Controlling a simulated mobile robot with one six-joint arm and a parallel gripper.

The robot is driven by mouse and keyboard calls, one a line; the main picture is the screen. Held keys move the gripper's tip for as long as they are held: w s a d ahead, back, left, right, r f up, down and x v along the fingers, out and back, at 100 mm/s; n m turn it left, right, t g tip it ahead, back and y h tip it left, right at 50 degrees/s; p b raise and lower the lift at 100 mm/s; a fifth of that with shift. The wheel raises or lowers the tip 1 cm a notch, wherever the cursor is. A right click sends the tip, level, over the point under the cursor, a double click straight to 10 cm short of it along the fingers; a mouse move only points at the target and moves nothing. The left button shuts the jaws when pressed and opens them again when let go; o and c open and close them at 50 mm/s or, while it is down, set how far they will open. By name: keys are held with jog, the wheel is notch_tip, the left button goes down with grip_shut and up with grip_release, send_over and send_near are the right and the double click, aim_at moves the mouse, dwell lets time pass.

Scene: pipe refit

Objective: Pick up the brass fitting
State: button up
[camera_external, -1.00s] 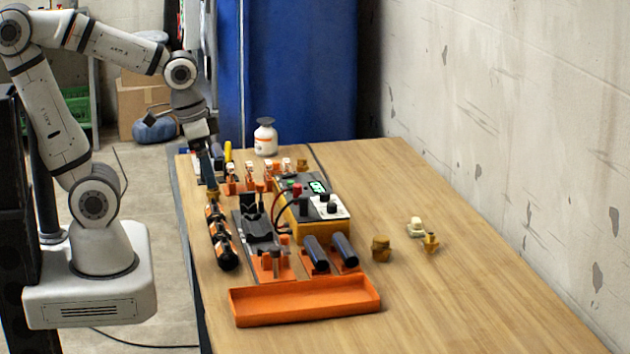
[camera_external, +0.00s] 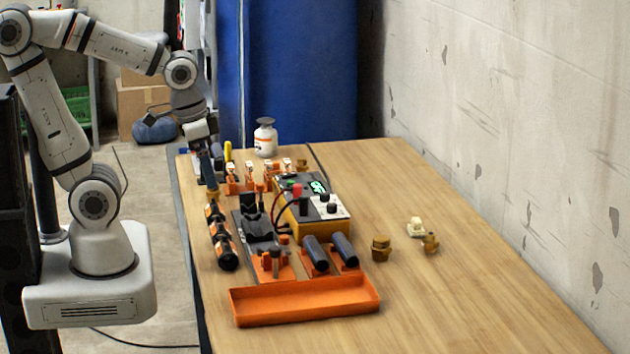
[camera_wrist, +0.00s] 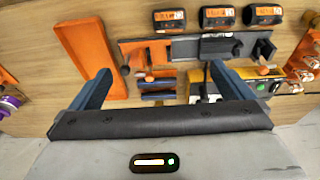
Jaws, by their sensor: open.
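Brass-coloured fittings stand on the wooden table. A stout one (camera_external: 381,249) is right of the orange tray, and a smaller one (camera_external: 430,243) lies farther right beside a cream-coloured piece (camera_external: 416,228). Another small brass-coloured piece (camera_external: 302,166) sits at the back near the orange clips. I cannot tell which one the task means. My gripper (camera_external: 211,163) is over the table's left back edge, well away from the fittings at right. In the wrist view my gripper (camera_wrist: 160,70) is open with nothing between its fingers; no brass fitting is clearly visible there.
An orange tray (camera_external: 305,301) lies at the front. A yellow meter (camera_external: 315,208) with cables, dark tools and orange holders crowd the table's left half. A white bottle (camera_external: 265,138) stands at the back. The right side is mostly bare up to the wall.

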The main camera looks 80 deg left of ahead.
jog(key=c, duration=0.9)
jog(key=shift+c, duration=0.2)
jog(key=w+a+r+p, duration=0.1)
jog(key=w+a+r, duration=0.1)
jog(key=w+a, duration=0.85)
jog(key=w+a+r+p, duration=0.1)
jog(key=w+a, duration=0.7)
jog(key=w, duration=0.5)
jog(key=g, duration=0.1)
send_over(302, 158)
jog(key=s, duration=0.1)
jog(key=f, duration=0.7)
jog(key=f+p, duration=0.1)
jog(key=f, duration=0.7)
jog(key=shift+s+d, duration=0.2)
jog(key=shift+w+f+p, duration=0.2)
jog(key=shift+f+p, duration=0.05)
jog(key=shift+f, duration=1)
jog(key=shift+w+f+p, duration=0.2)
jog(key=shift+w+f, duration=0.05)
jog(key=shift+f, duration=1.05)
jog(key=shift+w+f+p, duration=0.2)
jog(key=shift+f+p, duration=0.05)
jog(key=shift+f, duration=1)
